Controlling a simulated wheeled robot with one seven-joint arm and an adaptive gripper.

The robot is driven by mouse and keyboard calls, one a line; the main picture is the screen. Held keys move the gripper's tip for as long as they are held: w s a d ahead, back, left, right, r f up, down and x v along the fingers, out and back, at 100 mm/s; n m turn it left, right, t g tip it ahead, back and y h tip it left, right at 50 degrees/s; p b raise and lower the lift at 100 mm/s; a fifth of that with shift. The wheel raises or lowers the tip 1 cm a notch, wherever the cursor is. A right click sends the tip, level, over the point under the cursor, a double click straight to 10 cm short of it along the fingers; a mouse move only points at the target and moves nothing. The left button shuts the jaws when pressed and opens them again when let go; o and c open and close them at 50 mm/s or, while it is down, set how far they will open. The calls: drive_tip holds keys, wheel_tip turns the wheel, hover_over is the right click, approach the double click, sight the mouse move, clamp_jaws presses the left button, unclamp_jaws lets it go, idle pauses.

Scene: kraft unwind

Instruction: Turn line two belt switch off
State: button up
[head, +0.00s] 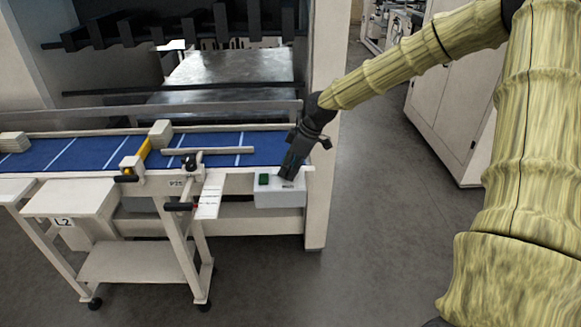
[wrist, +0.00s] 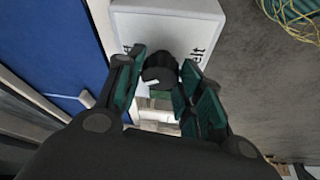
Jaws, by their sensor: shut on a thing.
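In the wrist view, the white box top (wrist: 170,22) carries the lettering "elt", partly covered. The black round belt switch knob (wrist: 159,66) stands on it, with a white mark on its edge toward the bottom of the picture. My gripper (head: 287,177) reaches down to the box. My gripper hides the knob in the head view.
The blue belt (head: 235,150) runs left from the box. A wheeled stand with a shelf (head: 138,262) and an L2 label (head: 64,222) are at the front left. A machine post (head: 320,215) stands beside the box. The grey floor is open to the right.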

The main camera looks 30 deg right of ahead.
drive_tip(key=m, duration=0.2)
drive_tip(key=m+t+h+b, duration=0.1)
drive_tip(key=m, duration=0.1)
drive_tip(key=shift+w+a+r+m+h, duration=0.1)
drive_tip(key=shift+a+r+m+h, duration=0.05)
drive_tip(key=shift+m+h, duration=0.15)
drive_tip(key=shift+m, duration=0.7)
drive_tip(key=shift+r+h, duration=0.1)
drive_tip(key=shift+h, duration=0.2)
drive_tip(key=o, duration=1)
drive_tip(key=shift+b, duration=0.3)
drive_tip(key=shift+s+v, duration=0.2)
drive_tip(key=shift+v, duration=5.65)
drive_tip(key=shift+m, duration=0.3)
